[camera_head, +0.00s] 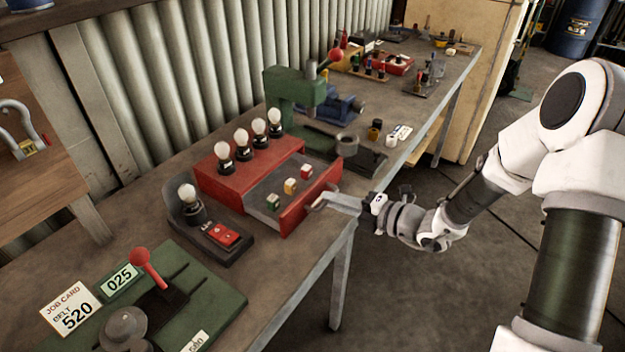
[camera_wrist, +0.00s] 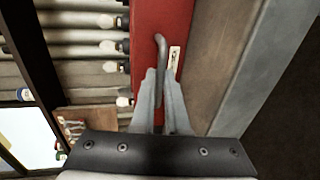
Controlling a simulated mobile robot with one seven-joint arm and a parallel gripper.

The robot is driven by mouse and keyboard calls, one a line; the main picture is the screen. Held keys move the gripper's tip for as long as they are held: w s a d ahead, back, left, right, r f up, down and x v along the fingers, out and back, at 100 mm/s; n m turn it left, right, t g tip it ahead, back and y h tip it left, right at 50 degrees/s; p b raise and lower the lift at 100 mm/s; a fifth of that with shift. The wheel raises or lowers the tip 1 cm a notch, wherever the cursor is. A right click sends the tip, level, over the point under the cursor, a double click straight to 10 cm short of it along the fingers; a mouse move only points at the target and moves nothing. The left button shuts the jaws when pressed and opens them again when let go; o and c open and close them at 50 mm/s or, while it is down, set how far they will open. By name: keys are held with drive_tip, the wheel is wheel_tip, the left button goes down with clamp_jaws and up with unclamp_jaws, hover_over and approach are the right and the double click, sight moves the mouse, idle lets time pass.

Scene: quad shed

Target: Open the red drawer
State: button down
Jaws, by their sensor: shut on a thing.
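The red drawer (camera_head: 300,212) stands pulled out of its red box (camera_head: 232,182) on the workbench. Its grey interior shows, with a green block (camera_head: 272,201), a yellow block (camera_head: 290,186) and a red block (camera_head: 306,172) inside. A curved metal handle (camera_head: 317,203) is on the drawer front. My gripper (camera_head: 326,200) reaches in from the right and is shut on this handle. In the wrist view the handle (camera_wrist: 160,45) runs between my gripper's fingertips (camera_wrist: 162,72), against the red front (camera_wrist: 148,18).
Several bulbs (camera_head: 242,138) stand on the box. A lamp with a red switch (camera_head: 225,234) is close to the drawer's left. A green press (camera_head: 295,92) stands behind it. The workbench (camera_head: 290,285) ends just beyond the drawer front, with open floor to its right.

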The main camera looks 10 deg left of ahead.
drive_tip(key=shift+v, duration=0.8)
drive_tip(key=shift+f, duration=0.15)
drive_tip(key=c, duration=0.9)
unclamp_jaws()
drive_tip(key=shift+c, duration=0.2)
drive_tip(key=p+v, duration=0.2)
drive_tip(key=v, duration=1.5)
drive_tip(key=shift+s+d, duration=0.15)
